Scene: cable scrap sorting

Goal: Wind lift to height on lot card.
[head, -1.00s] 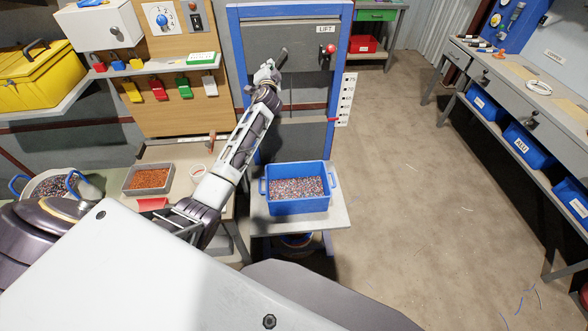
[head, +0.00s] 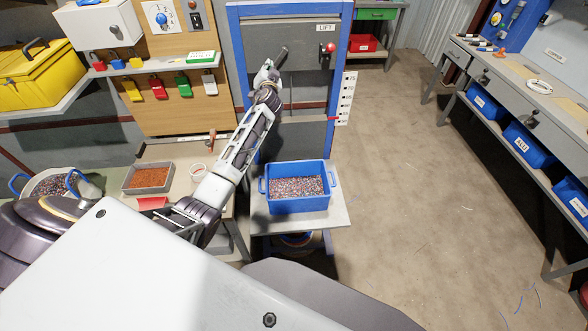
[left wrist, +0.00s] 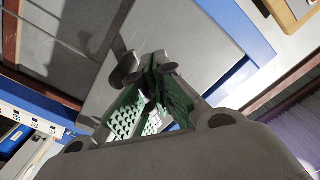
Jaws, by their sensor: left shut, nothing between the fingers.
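The lift (head: 300,85) is a blue frame with a grey panel, labelled LIFT. A dark crank handle (head: 281,57) sticks out of its panel. A height scale (head: 347,98) stands on its right post, with a red pointer (head: 334,119) near the low end. A blue bin (head: 297,203) of mixed granules sits on the lift's platform (head: 325,219). My left gripper (head: 267,67) is shut and empty, just left of and below the crank handle; contact is unclear. Its green-padded fingers (left wrist: 152,85) show before the panel in the left wrist view. My right gripper is not visible.
A red-knobbed lever (head: 328,50) is on the panel's right. A grey tray (head: 148,188) of copper-coloured granules stands on the left bench. Padlocks hang on the wooden board (head: 190,125). A bench (head: 520,85) with blue bins lines the right; the floor between is clear.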

